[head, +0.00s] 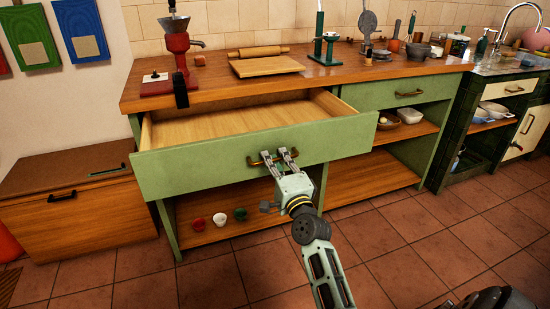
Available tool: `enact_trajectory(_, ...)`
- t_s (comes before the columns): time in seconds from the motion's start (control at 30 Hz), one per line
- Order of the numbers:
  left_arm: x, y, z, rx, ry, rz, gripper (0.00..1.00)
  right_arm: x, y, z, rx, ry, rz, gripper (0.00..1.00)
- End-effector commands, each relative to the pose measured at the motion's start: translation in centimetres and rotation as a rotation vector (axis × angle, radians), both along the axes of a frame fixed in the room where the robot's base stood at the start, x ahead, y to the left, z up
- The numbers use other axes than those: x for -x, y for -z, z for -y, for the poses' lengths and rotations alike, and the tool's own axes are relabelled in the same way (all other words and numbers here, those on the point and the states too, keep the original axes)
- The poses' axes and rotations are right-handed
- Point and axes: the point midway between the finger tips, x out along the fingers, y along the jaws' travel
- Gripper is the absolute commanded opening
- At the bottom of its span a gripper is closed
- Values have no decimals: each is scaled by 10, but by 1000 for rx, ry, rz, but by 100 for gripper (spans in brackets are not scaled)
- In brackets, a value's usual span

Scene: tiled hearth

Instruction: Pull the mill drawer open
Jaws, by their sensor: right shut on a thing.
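The mill drawer (205,165) is a wide green-fronted drawer with a pale wooden inside, under the left part of the wooden counter. It stands pulled well out, and its inside looks empty. A red mill (180,58) is on the counter above it. My right gripper (277,160) is shut on the drawer's brass handle (256,163) at the middle of the front. The fingers hide part of the handle. My left gripper is not in view.
A second green drawer (375,92) to the right is shut. A wooden chest (75,200) stands at the left. Small red, white and green cups (219,219) sit on the shelf below. The tiled floor (400,240) in front is mostly clear.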

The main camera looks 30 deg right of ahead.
Motion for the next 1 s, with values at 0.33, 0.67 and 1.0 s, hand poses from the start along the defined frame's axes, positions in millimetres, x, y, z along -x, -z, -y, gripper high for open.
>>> enact_trajectory(0.33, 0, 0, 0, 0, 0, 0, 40, 0, 1, 0, 0, -1, -2, 16)
enact_trajectory(0.67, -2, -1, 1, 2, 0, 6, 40, 1, 1, 0, 0, 0, -1, 17)
enact_trajectory(1.0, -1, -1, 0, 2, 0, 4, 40, 52, 12, -13, -1, 0, -4, 17)
